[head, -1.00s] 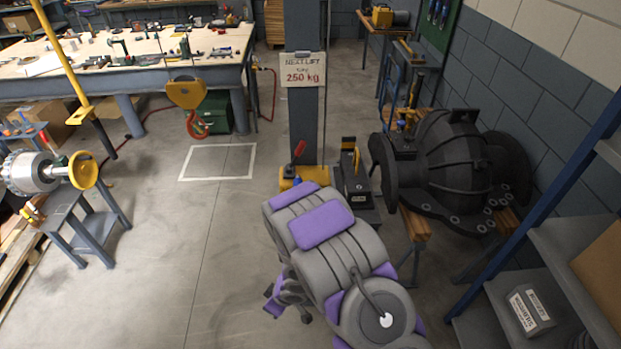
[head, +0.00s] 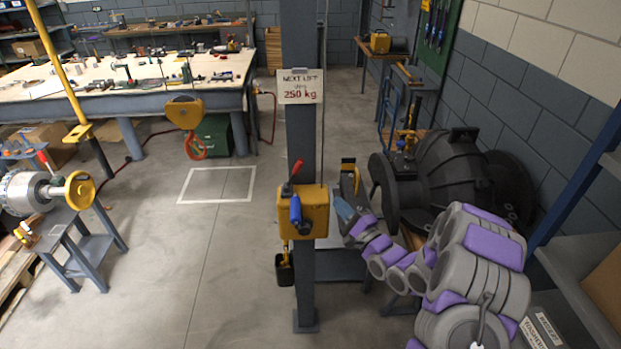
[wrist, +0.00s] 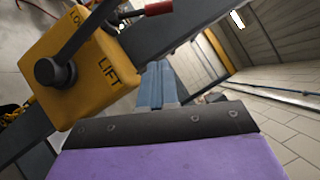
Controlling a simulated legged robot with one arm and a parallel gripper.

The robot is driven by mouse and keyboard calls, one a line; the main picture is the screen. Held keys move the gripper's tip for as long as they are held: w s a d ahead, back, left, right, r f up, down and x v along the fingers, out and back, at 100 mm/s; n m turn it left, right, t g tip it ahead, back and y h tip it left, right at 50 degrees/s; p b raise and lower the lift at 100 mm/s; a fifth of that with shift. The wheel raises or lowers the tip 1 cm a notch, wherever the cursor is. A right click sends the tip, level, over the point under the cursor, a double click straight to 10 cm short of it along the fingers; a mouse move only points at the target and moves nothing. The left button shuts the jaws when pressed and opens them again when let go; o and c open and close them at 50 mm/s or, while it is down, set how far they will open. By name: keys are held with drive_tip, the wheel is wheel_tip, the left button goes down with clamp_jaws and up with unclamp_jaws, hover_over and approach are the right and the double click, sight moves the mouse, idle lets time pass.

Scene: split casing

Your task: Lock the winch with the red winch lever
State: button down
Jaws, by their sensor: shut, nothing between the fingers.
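The winch is a yellow box (head: 316,212) on the grey column, and it also shows in the wrist view (wrist: 88,68) with the word LIFT and a partly cut-off label. The red winch lever (head: 296,168) rises from the box's top left in the head view, tilted slightly right. A red grip (wrist: 158,8) shows at the top edge of the wrist view. A blue handle (head: 296,210) hangs on the box's front. My gripper (head: 344,210) is just right of the box, apart from the lever. Its blue-grey fingers (wrist: 156,84) are together and empty.
A sign reading 250 kg (head: 301,87) hangs on the column above the winch. A big black casing (head: 440,175) stands behind my arm at right.

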sight(294, 174)
drive_tip(key=shift+d+r, duration=0.1)
idle(0.3)
drive_tip(key=x, duration=0.9)
drive_tip(key=shift+w+a+r, duration=0.1)
drive_tip(key=shift+w+a, duration=0.1)
drive_tip(key=shift+w, duration=0.1)
drive_tip(key=a, duration=0.1)
drive_tip(key=w+a+r, duration=0.1)
drive_tip(key=a, duration=0.1)
drive_tip(key=shift+r, duration=0.2)
drive_tip(key=shift+a+r, duration=0.15)
drive_tip(key=shift+a, duration=0.25)
drive_tip(key=shift+r, duration=0.1)
